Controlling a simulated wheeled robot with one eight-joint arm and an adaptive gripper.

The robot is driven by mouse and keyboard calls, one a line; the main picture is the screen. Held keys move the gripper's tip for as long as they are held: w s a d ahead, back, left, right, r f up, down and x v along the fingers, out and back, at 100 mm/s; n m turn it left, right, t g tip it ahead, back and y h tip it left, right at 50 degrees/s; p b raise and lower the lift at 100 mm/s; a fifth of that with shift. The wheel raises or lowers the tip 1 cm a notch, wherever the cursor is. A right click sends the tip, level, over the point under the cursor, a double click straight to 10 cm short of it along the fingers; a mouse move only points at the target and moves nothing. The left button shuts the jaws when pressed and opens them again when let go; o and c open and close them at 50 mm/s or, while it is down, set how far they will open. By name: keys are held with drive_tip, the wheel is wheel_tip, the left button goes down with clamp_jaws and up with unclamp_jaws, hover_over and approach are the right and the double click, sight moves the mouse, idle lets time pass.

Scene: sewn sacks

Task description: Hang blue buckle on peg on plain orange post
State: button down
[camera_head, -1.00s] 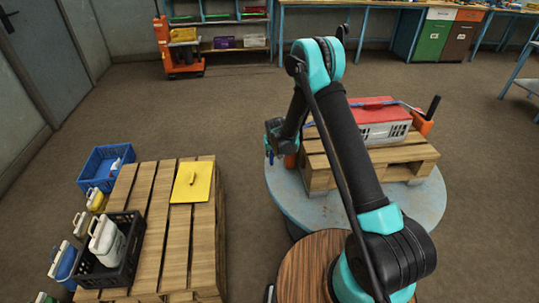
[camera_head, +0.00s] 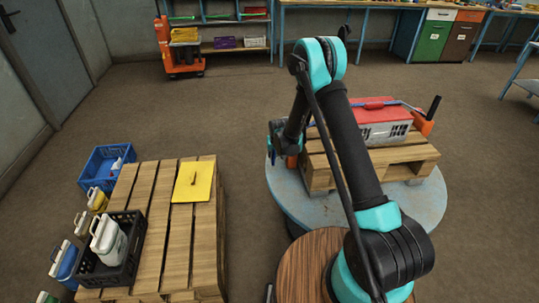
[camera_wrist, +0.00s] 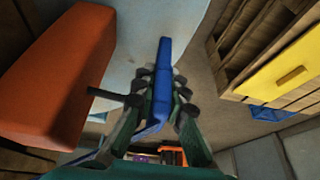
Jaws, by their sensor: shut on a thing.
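In the wrist view the blue buckle (camera_wrist: 164,62) is a long flat blue piece between the fingers of my gripper (camera_wrist: 162,96), which is shut on it. The plain orange post (camera_wrist: 58,75) fills the left of that view. A dark peg (camera_wrist: 112,96) sticks out from it towards the buckle. The peg's tip is close to the buckle's side; I cannot tell whether it passes through an opening. In the head view my gripper (camera_head: 276,135) is beside the pallet's left end, and my arm hides most of the post (camera_head: 292,161).
A grey crate with a red lid (camera_head: 374,109) stands on a small pallet (camera_head: 420,152) on a round blue table (camera_head: 292,200). A second orange post (camera_head: 423,122) with a black upright part is at its right. A larger pallet at left holds a yellow plate (camera_head: 194,182) and a black crate (camera_head: 107,281).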

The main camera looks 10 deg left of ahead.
drive_tip(key=d, duration=0.1)
drive_tip(key=w+d, duration=0.1)
drive_tip(key=d, duration=0.3)
drive_tip(key=shift+w+f, duration=0.2)
drive_tip(key=shift+w, duration=0.15)
drive_tip(key=c, duration=1.5)
unclamp_jaws()
drive_tip(key=shift+w+a, duration=0.1)
drive_tip(key=shift+r, duration=0.4)
drive_tip(key=shift+o, duration=0.2)
drive_tip(key=s+a+v, duration=0.1)
drive_tip(key=v, duration=0.9)
drive_tip(key=shift+s+r, duration=0.45)
drive_tip(key=shift+r, duration=0.15)
drive_tip(key=s+d+r+m+h, duration=0.1)
drive_tip(key=s+d+r+m, duration=0.1)
drive_tip(key=s+d+r, duration=1.35)
drive_tip(key=s+d+f, duration=0.1)
drive_tip(key=s+d, duration=0.4)
drive_tip(key=s, duration=0.4)
drive_tip(key=s+d+f+m, duration=0.1)
drive_tip(key=s+d, duration=0.4)
drive_tip(key=s, duration=0.4)
drive_tip(key=shift+s+d+m+h, duration=0.15)
drive_tip(key=shift+d+m+h, duration=0.15)
